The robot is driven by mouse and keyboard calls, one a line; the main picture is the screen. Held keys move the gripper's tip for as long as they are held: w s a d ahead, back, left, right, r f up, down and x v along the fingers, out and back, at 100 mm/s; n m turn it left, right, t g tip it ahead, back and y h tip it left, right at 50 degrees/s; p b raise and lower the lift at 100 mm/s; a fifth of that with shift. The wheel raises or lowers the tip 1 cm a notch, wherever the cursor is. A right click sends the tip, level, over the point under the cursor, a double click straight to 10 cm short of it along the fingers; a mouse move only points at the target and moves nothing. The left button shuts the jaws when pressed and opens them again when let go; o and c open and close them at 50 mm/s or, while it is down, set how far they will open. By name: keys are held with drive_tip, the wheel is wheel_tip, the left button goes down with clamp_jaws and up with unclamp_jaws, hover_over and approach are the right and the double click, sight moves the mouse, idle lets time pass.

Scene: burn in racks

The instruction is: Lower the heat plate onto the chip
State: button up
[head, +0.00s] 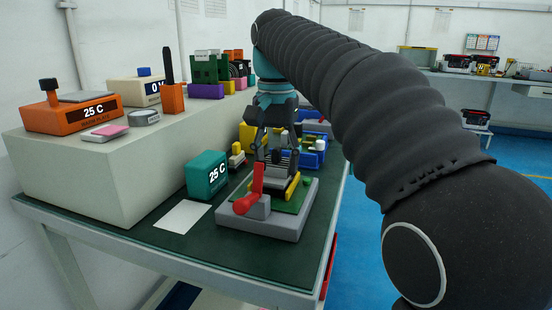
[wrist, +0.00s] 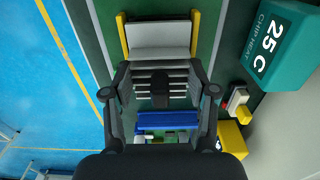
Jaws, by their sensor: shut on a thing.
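My gripper (head: 274,152) points down over the test fixture (head: 290,222), a grey base with a green board. It is shut on the heat plate (head: 288,161), a grey finned block. In the wrist view my gripper (wrist: 161,88) has a finger on each side of the dark middle part of the heat plate (wrist: 180,72). The plate is between yellow rails on the fixture; I cannot tell whether it touches what is below. The chip is hidden. A red lever (head: 253,188) stands up at the fixture's front.
A teal chip heat box (head: 207,175) reading 25 C stands left of the fixture, with a white sheet (head: 182,216) in front. Blue bins (head: 311,153) are behind. A raised pale shelf (head: 105,178) with instruments runs along the left.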

drive_tip(key=shift+f, duration=0.5)
idle(1.0)
drive_tip(key=o, duration=1.4)
drive_tip(key=shift+c, duration=0.2)
